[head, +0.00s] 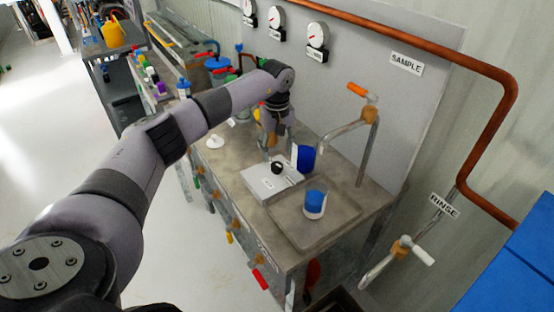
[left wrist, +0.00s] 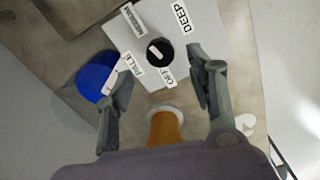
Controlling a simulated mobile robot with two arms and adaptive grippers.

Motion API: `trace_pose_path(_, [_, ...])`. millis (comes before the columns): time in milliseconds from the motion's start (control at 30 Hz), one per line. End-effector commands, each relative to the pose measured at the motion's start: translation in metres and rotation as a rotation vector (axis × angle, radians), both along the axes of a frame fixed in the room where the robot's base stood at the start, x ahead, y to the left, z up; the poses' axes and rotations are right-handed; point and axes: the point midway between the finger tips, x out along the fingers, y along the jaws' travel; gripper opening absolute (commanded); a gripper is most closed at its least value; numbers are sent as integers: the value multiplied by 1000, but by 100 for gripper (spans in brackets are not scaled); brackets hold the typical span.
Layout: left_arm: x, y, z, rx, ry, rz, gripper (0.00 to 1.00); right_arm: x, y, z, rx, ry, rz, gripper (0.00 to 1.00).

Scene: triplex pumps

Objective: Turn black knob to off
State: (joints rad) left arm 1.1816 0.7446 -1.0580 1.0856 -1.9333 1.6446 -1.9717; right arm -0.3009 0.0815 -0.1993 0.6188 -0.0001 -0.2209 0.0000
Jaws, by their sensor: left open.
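The black knob (head: 277,168) sits on a white panel box (head: 262,186) on the metal bench. In the left wrist view the knob (left wrist: 160,52) has a white mark, and labels around it include DEEP (left wrist: 181,17) and OFF (left wrist: 168,77). I cannot tell for sure which label the mark points to. My left gripper (left wrist: 163,92) is open and empty, its fingers apart on the near side of the knob and not touching it. In the head view the left gripper (head: 270,143) is just behind the knob, pointing down. My right gripper is not in view.
A blue-and-white cup (head: 315,203) stands in the bench's sunken tray (head: 335,222). A blue container (head: 305,158) is close beside the panel box. A tap with an orange handle (head: 357,90) rises behind. Gauges (head: 316,38) hang on the wall.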

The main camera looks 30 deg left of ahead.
Motion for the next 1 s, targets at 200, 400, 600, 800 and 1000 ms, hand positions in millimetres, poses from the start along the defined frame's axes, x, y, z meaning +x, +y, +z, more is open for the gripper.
trace_pose_path(200, [0,0,-38,-1,2,1,51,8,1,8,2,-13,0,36])
trace_pose_path(400, [0,0,-54,0,0,0,51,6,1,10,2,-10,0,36])
trace_pose_path(600, [0,0,-56,0,-1,0,51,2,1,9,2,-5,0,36])
trace_pose_path(800, [0,0,-55,1,-1,0,44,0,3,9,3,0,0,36])
trace_pose_path(1000, [0,0,-55,1,-1,0,31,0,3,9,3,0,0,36])
